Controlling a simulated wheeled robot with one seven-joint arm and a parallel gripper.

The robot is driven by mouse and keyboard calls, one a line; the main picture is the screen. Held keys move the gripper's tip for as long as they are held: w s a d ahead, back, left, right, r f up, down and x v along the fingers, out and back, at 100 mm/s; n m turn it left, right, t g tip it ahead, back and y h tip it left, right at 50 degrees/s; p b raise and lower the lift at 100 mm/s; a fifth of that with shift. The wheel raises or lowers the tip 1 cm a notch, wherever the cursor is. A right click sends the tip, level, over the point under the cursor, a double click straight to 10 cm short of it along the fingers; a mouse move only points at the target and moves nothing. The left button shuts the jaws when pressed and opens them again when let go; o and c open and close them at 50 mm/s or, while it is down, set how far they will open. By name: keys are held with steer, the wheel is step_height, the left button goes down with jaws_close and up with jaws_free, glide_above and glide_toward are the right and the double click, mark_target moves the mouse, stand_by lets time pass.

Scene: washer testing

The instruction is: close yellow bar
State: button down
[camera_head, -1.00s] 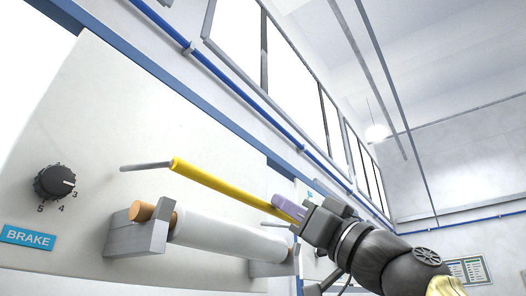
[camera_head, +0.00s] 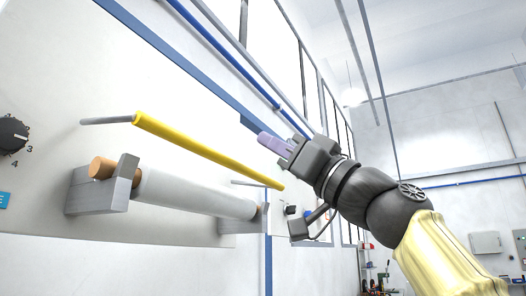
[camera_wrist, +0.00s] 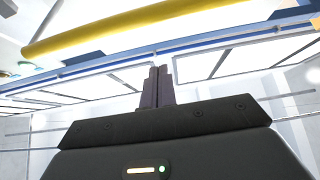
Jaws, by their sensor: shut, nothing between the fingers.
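The yellow bar (camera_head: 205,150) stands out from the white panel on a thin grey rod at its left end. It slopes down to the right in the head view, above a white roller. My gripper (camera_head: 272,143) is shut and empty, its purple-grey fingers above and to the right of the bar's right half, with a visible gap in the picture. In the wrist view the yellow bar (camera_wrist: 140,24) crosses the top, beyond the shut fingertips (camera_wrist: 157,72). The fingers do not appear to touch it.
The white roller (camera_head: 195,193) sits below the bar in grey brackets (camera_head: 122,185). A black dial (camera_head: 12,134) is on the panel (camera_head: 50,75) at the left. A grey wall box (camera_head: 486,243) hangs far right. The space above the bar looks free.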

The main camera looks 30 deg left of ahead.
steer(key=d+f+b, duration=0.4)
steer(key=f+b, duration=0.4)
steer(key=b, duration=0.1)
steer(key=shift+d+f, duration=0.3)
steer(key=shift+s+d, duration=0.1)
steer(key=shift+d, duration=0.05)
